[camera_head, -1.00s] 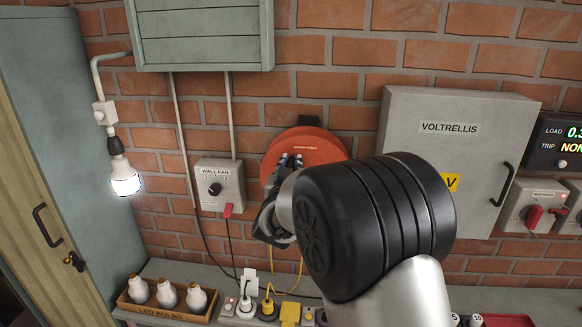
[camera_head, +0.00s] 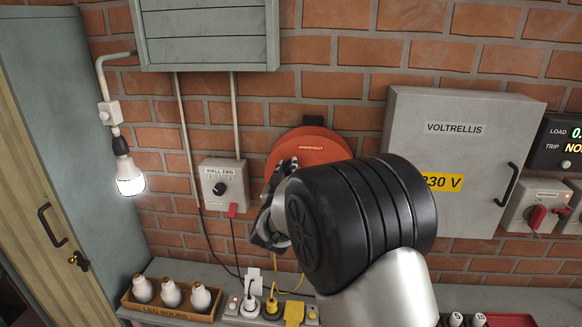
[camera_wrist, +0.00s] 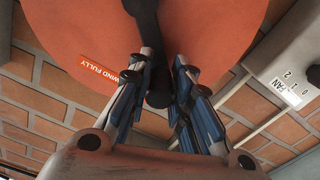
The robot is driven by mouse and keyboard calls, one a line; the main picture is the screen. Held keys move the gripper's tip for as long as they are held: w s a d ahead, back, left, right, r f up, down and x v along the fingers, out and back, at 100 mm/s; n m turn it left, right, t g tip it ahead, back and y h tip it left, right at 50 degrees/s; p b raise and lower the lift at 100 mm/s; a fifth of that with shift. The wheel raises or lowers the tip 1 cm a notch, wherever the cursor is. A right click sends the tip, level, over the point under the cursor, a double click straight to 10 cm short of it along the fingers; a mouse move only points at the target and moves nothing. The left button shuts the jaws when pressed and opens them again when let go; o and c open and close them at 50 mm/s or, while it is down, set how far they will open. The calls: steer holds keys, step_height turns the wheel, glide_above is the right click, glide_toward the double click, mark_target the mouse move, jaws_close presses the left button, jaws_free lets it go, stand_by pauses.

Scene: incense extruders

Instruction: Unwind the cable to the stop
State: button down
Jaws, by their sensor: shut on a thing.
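The orange-red cable reel (camera_head: 310,146) is mounted on the brick wall, partly hidden behind my arm. In the wrist view its round face (camera_wrist: 70,35) fills the top, with a label ending "WIND FULLY" and a dark arm running down from the top. My gripper (camera_wrist: 164,75) is shut on a dark handle knob (camera_wrist: 160,97) in front of the reel face. In the head view my gripper (camera_head: 270,222) is at the reel's lower left, its fingertips mostly hidden. A yellow cable (camera_head: 299,283) hangs below the reel toward the power strip.
A wall fan switch (camera_head: 222,185) is close left of my gripper. A lit bulb (camera_head: 130,178) hangs further left. A power strip (camera_head: 240,316) with plugs and a bulb box (camera_head: 170,312) stand below. The grey Voltrellis cabinet (camera_head: 450,120) is at right.

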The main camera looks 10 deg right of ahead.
steer(key=d+f+n, duration=0.1)
steer(key=f+n, duration=0.5)
steer(key=n, duration=0.6)
steer(key=s+d+f+n+p, duration=0.1)
steer(key=f+n, duration=0.5)
steer(key=n, duration=0.6)
steer(key=shift+d+f, duration=0.15)
steer(key=shift+d, duration=0.65)
steer(key=c, duration=1.4)
jaws_free()
steer(key=shift+s, duration=0.1)
